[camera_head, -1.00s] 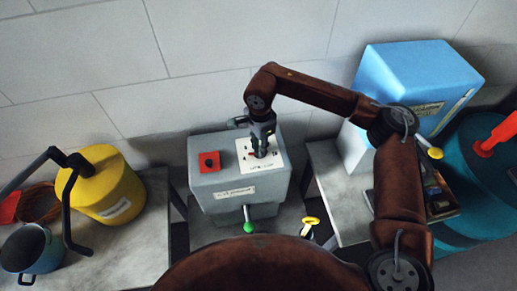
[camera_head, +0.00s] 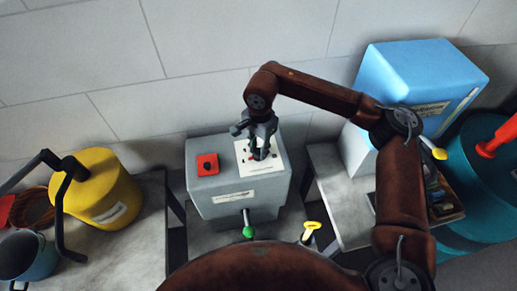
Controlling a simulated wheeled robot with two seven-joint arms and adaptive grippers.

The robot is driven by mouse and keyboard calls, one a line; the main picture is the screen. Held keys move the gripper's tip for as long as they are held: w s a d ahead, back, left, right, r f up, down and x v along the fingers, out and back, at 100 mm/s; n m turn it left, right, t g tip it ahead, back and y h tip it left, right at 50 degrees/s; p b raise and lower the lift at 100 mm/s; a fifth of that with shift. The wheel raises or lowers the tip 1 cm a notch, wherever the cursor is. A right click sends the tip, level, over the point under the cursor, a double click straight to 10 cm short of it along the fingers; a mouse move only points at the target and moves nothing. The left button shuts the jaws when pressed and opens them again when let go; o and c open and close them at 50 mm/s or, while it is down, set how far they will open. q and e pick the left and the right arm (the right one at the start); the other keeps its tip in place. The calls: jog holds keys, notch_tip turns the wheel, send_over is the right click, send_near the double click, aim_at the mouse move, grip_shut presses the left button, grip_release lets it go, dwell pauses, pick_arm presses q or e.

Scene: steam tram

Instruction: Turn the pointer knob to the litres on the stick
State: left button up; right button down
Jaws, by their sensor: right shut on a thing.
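A grey box (camera_head: 222,202) stands in the middle, with a white dial plate (camera_head: 272,167) on the right of its top. My right gripper (camera_head: 260,153) reaches down onto this plate from above. It is shut on the pointer knob, which is mostly hidden by the fingers, so I cannot read where it points. Dark marks and a small red one show on the plate around the fingers, too small to read. I cannot make out a measuring stick with a litres reading. My left gripper is not in view.
A red panel with a black knob (camera_head: 208,165) sits left of the dial. A green-ended lever (camera_head: 249,231) and a yellow handle (camera_head: 313,226) are in front. A yellow can (camera_head: 105,200) is left; a light-blue box (camera_head: 415,85) and teal drum (camera_head: 480,180) are right.

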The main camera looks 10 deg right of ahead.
jog(key=c, duration=1.6)
grip_release()
notch_tip(320, 180, up, 12)
jog(key=shift+s+d, duration=0.15)
